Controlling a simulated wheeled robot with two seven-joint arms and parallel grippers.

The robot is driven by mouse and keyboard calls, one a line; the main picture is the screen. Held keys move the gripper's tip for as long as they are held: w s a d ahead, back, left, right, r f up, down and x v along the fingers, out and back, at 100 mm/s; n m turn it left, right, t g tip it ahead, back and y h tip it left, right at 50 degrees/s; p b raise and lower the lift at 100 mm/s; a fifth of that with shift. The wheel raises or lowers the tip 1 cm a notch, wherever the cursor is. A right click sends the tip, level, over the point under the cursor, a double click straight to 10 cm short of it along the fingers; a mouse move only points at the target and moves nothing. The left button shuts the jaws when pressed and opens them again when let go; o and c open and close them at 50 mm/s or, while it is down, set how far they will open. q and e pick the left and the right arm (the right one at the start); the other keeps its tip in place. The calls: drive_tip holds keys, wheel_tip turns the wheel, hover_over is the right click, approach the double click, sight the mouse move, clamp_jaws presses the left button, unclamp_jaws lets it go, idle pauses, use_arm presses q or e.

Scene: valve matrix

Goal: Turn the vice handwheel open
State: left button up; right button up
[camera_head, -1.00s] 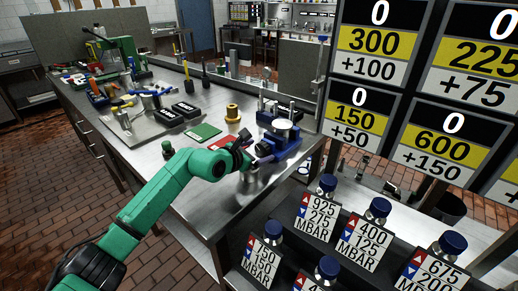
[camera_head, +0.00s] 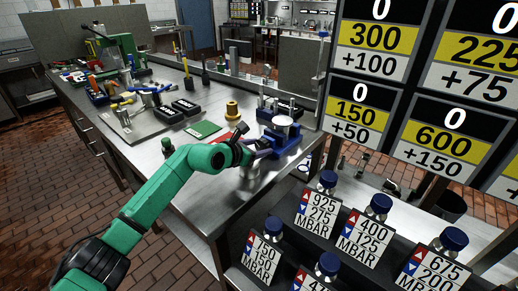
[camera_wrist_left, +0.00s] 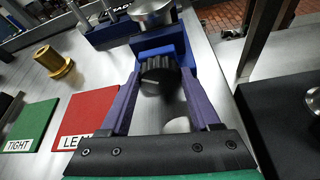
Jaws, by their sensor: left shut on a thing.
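The blue vice (camera_head: 290,142) stands near the right edge of the steel bench, with a round silver piece (camera_head: 283,121) on top. In the left wrist view the vice (camera_wrist_left: 165,44) is at the top centre. Its dark, ribbed handwheel (camera_wrist_left: 159,68) faces my gripper. My left gripper (camera_wrist_left: 160,77) has its two purple fingers on either side of the handwheel, shut on it. In the head view the left gripper (camera_head: 264,146) reaches the front of the vice, and the handwheel is mostly hidden there. My right gripper is not in view.
A green card (camera_wrist_left: 28,126), a red card (camera_wrist_left: 88,115) and a brass fitting (camera_wrist_left: 54,60) lie left of the gripper. Black boxes (camera_head: 186,107) and tools lie further left. Blue-capped bottles with pressure plates (camera_head: 318,212) stand at the front right.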

use_arm(q)
drive_tip(key=shift+a+f+n+g+h+b, duration=0.15)
drive_tip(key=shift+n+g+h+b, duration=0.45)
drive_tip(key=shift+n, duration=0.4)
drive_tip(key=shift+w+n+h+b, duration=0.1)
drive_tip(key=shift+n+h+b, duration=0.5)
drive_tip(key=shift+n, duration=0.3)
drive_tip(key=o, duration=1.4)
drive_tip(key=shift+a, duration=0.1)
